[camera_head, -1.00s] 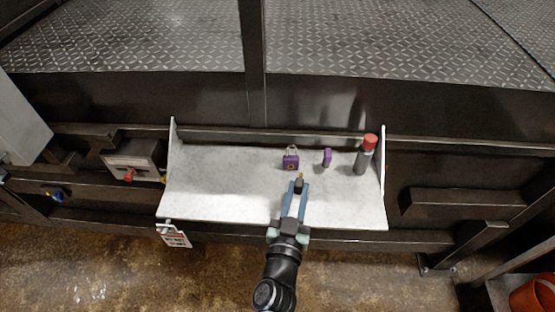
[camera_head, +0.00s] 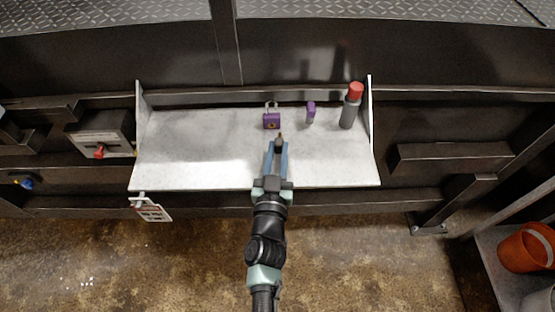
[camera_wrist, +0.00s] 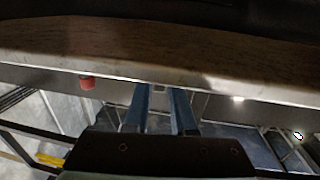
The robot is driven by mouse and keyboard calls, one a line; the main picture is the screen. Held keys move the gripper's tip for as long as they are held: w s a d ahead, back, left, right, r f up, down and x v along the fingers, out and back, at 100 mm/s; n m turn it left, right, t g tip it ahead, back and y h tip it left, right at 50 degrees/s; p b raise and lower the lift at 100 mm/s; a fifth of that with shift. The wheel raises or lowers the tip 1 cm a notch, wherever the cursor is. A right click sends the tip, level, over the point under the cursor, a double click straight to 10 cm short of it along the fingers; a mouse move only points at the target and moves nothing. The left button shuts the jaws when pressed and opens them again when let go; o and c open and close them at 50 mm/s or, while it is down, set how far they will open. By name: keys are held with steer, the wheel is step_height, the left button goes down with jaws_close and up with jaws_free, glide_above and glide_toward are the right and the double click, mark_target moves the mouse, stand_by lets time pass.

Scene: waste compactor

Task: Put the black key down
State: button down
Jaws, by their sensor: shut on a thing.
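My gripper (camera_head: 278,148) reaches over the front of a pale shelf (camera_head: 195,155), with its blue fingers closed on the black key (camera_head: 279,140). The key's small brass-coloured tip points toward the back of the shelf. Whether the key touches the shelf cannot be told. A purple padlock (camera_head: 271,122) stands just beyond the key, slightly to the left. In the wrist view my gripper (camera_wrist: 160,92) shows its two blue fingers near a long edge, and the key is not clear there.
A small purple object (camera_head: 310,112) and a grey bottle with a red cap (camera_head: 351,106) stand at the shelf's back right. The shelf's left half is clear. Upright walls close both ends. A tag (camera_head: 151,208) hangs at the front left corner. An orange bucket (camera_head: 526,248) is at right.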

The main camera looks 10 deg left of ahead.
steer(key=shift+f, duration=0.85)
steer(key=shift+f+b, duration=0.2)
steer(key=shift+b, duration=0.25)
steer(key=c, duration=0.7)
jaws_free()
steer(key=shift+c, duration=0.2)
steer(key=shift+r, duration=0.15)
steer(key=shift+r+p, duration=0.2)
steer(key=shift+p, duration=0.2)
steer(key=s+d, duration=0.1)
steer(key=s, duration=1.1)
steer(key=shift+d+f+p, duration=0.15)
steer(key=shift+d+p, duration=0.2)
steer(key=shift+p, duration=0.05)
